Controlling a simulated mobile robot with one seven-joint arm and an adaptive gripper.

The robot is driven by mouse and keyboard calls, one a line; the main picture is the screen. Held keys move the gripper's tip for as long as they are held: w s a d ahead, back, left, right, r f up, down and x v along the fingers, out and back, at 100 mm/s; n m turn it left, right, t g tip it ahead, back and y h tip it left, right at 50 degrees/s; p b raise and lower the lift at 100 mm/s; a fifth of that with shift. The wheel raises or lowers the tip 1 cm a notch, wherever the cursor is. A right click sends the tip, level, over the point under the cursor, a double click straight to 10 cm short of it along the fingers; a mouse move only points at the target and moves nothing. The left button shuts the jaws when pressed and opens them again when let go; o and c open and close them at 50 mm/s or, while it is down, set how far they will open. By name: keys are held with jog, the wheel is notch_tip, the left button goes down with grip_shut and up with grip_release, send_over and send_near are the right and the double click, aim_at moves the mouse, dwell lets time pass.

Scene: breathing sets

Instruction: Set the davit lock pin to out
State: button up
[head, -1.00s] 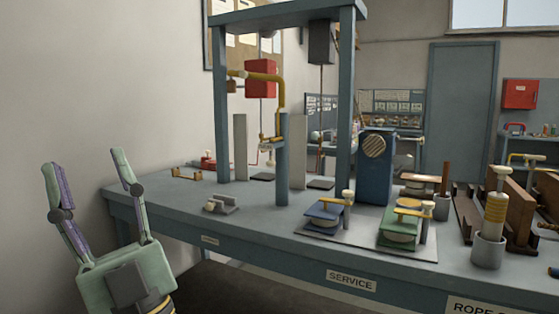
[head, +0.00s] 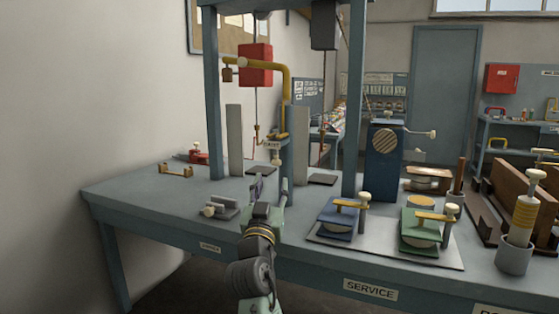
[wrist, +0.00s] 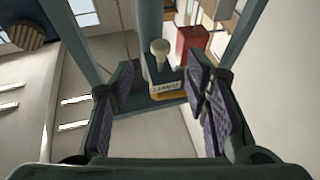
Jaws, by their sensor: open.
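The davit has a yellow bent arm (head: 270,66) on a blue-grey post (head: 287,165), with a small label (head: 271,143) near the top of the post. In the wrist view a cream round knob (wrist: 160,48), which looks like the lock pin's head, stands out from the post (wrist: 152,22) close to the label (wrist: 170,87). My gripper (head: 270,187) is open and empty in front of the post. In the wrist view the knob shows between the two fingers, beyond them and apart from both. In the head view I cannot make out this knob.
A tall blue-grey frame (head: 212,110) stands around the davit. A grey bracket with a cream knob (head: 210,211) is left of my gripper.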

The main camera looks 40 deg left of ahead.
aim_at(276, 160)
jog(key=p+x, duration=0.2)
jog(key=x, duration=0.7)
jog(key=shift+w+a+r, duration=0.2)
jog(key=shift+w+r, duration=0.05)
jog(key=shift+w, duration=0.05)
jog(key=shift+c, duration=0.4)
grip_shut()
